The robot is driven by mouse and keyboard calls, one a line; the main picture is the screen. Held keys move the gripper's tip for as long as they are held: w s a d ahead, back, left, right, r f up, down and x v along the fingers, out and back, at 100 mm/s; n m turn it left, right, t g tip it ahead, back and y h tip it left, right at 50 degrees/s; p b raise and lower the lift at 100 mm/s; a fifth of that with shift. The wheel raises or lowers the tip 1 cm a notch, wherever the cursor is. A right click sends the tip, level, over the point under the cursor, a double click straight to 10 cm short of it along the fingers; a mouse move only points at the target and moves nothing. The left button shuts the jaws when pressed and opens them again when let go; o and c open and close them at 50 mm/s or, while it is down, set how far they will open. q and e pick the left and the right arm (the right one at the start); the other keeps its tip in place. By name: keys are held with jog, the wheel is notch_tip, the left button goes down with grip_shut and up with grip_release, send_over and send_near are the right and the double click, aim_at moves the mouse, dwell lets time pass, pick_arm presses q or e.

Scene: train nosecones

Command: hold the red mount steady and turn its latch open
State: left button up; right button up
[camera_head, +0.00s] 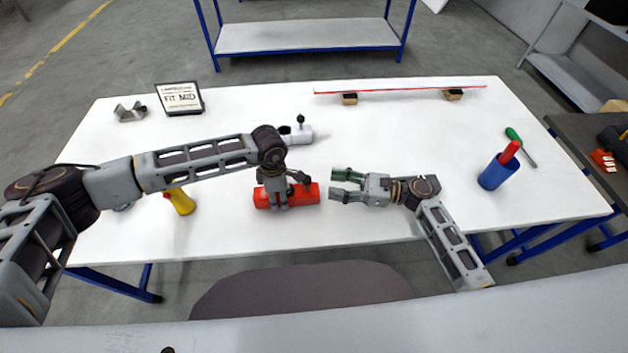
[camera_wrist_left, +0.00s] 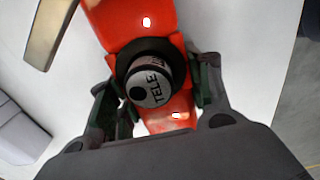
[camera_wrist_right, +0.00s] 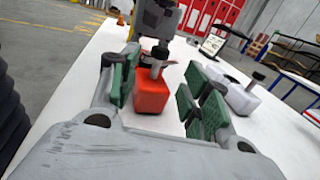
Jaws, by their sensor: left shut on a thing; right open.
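The red mount (camera_head: 308,194) lies on the white table, below my left gripper (camera_head: 273,200). In the left wrist view my left gripper's fingers are shut around the middle of the red mount (camera_wrist_left: 133,22), on both sides of a dark ring with a lettered grey cap (camera_wrist_left: 158,88). A grey upright piece, probably the latch (camera_wrist_right: 156,62), stands on the near end of the red mount (camera_wrist_right: 151,95) in the right wrist view. My right gripper (camera_head: 334,184) is open and empty, to the right of the mount and apart from it, its fingers pointing at that end.
A white mount (camera_head: 300,134) with a black knob stands behind the red one. A yellow bottle-like thing (camera_head: 180,201) is at left. A blue cup (camera_head: 495,173) with a red-handled thing and a green-handled tool (camera_head: 521,146) are at right. A long red strip (camera_head: 400,90) rests on blocks behind.

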jog(key=shift+x, duration=3.55)
grip_shut()
jog(key=shift+s+m+t, duration=0.1)
jog(key=shift+m+t, duration=0.3)
jog(key=shift+t, duration=0.3)
jog(key=shift+s+a+m+t+h, duration=0.15)
jog(key=shift+m+t+h, duration=0.55)
jog(key=shift+t, duration=0.35)
jog(key=shift+s+a+m+t+h, duration=0.15)
jog(key=shift+m+t+h, duration=0.35)
jog(key=shift+m+t, duration=0.45)
jog(key=shift+m+t+h, duration=0.85)
jog(key=shift+t+h, duration=0.15)
jog(key=shift+t, duration=0.4)
pick_arm(q)
jog(key=shift+d, duration=0.1)
